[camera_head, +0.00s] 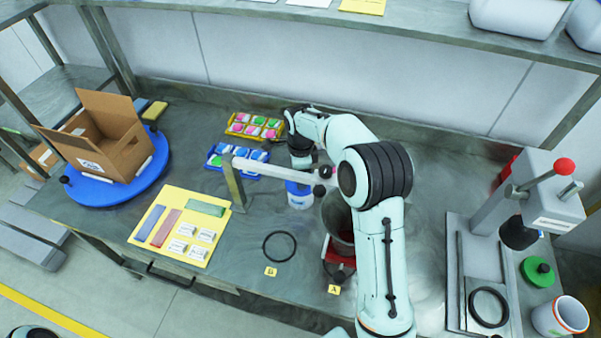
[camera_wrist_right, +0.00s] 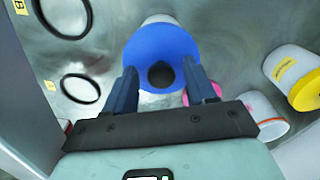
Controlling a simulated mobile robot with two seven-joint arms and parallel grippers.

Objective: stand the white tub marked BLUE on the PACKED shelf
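A white tub with a blue band (camera_head: 299,195) stands on the bench behind the light bar; no marking on it is readable. In the right wrist view a blue lid with a dark round knob (camera_wrist_right: 160,45) tops a white body. My right gripper (camera_wrist_right: 158,70) is open, its two fingers apart at either side of the lid; I cannot tell whether they touch it. In the head view my right arm hides much of the gripper. My left gripper is not in view. An upper shelf (camera_head: 440,35) runs along the back; no PACKED marking is readable.
A light bar on a post (camera_head: 234,185) is close to the tub. A red-based device (camera_head: 338,262) stands near my forearm, and a press (camera_head: 535,205) at right. An open carton (camera_head: 105,140) sits on a blue turntable.

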